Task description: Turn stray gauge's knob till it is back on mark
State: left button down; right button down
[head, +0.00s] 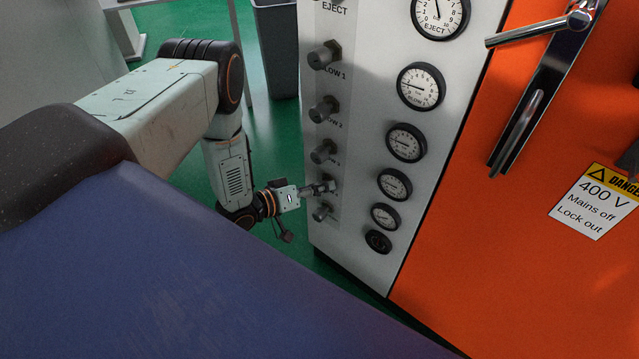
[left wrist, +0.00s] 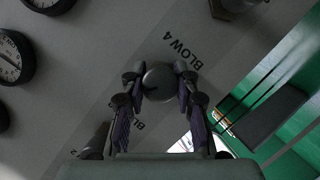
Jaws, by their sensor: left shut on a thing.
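My left gripper (head: 318,189) is at the front panel (head: 365,130), low in the knob column. In the left wrist view its fingers (left wrist: 160,82) are shut on a round grey knob (left wrist: 158,76), with the label BLOW 4 printed beside it. Other grey knobs, such as the BLOW 1 knob (head: 325,55), stand above it in the head view, and one (head: 321,213) stands just below. The row's small white gauge (head: 385,216) is right of the held knob; its needle is too small to read. The BLOW 1 gauge (head: 420,86) has its needle pointing left. My right gripper is not in view.
The EJECT gauge (head: 440,17) is at the top, its needle near upright. An orange door (head: 500,220) with a handle (head: 525,120) and a danger sign (head: 595,200) is at the right. A grey bin (head: 276,48) stands behind.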

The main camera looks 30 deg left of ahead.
pick_arm(q)
jog(key=shift+r+m+y+p, duration=0.1)
jog(key=shift+m+y+p, duration=0.6)
jog(key=shift+m+p, duration=0.3)
jog(key=shift+m+y+p, duration=0.5)
jog(key=shift+m+y, duration=0.1)
jog(key=shift+m, duration=0.1)
jog(key=c, duration=1)
grip_release()
jog(key=shift+s, duration=0.15)
jog(key=v, duration=1.1)
jog(key=shift+s+a+r, duration=0.1)
jog(key=shift+s+r, duration=0.15)
dwell(0.6)
